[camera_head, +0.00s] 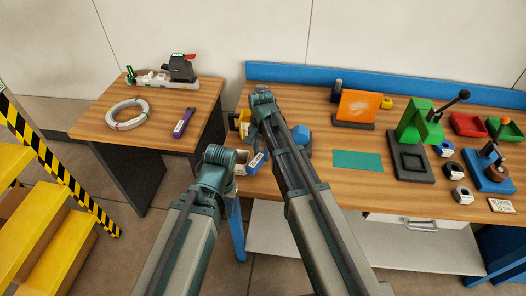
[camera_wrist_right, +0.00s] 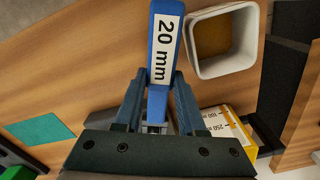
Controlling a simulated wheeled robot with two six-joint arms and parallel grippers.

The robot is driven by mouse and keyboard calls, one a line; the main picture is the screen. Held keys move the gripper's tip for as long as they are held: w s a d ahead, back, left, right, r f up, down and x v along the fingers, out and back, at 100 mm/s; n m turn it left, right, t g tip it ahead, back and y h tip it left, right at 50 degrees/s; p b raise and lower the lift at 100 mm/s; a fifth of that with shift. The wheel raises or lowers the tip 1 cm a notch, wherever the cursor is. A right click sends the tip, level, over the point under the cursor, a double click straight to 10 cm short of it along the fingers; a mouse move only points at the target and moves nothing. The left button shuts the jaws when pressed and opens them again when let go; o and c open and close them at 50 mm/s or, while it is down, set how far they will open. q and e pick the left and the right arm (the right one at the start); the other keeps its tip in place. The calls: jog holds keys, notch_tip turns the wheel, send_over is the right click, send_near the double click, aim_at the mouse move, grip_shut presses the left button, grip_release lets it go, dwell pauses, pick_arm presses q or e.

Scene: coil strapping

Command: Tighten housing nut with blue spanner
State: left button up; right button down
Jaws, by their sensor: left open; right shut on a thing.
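The blue spanner (camera_wrist_right: 164,45) carries a white "20 mm" label. In the right wrist view my right gripper (camera_wrist_right: 157,88) is shut on it, with one finger on each side. In the head view a blue, white-labelled piece (camera_head: 257,162), which looks like the spanner, shows beside my right arm. The right fingers are hidden there. My left arm reaches in at lower centre, but its gripper does not show. A blue rounded part (camera_head: 301,136) sits partly behind my right arm. I cannot make out the housing nut.
A white square container (camera_wrist_right: 222,45) and a yellow labelled box (camera_wrist_right: 226,124) are close to the spanner. A green mat (camera_head: 357,161), an orange panel (camera_head: 358,106) and a green press (camera_head: 420,128) stand rightward. The left table holds a coil (camera_head: 127,114) and a purple labelled tool (camera_head: 184,122).

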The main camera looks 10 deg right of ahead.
aim_at(256, 161)
jog(key=shift+s+a, duration=0.6)
jog(key=shift+s, duration=0.2)
jog(key=shift+s+a, duration=0.6)
jog(key=shift+s, duration=0.15)
notch_tip(256, 161, up, 5)
jog(key=p, duration=0.5)
jog(key=shift+r, duration=0.1)
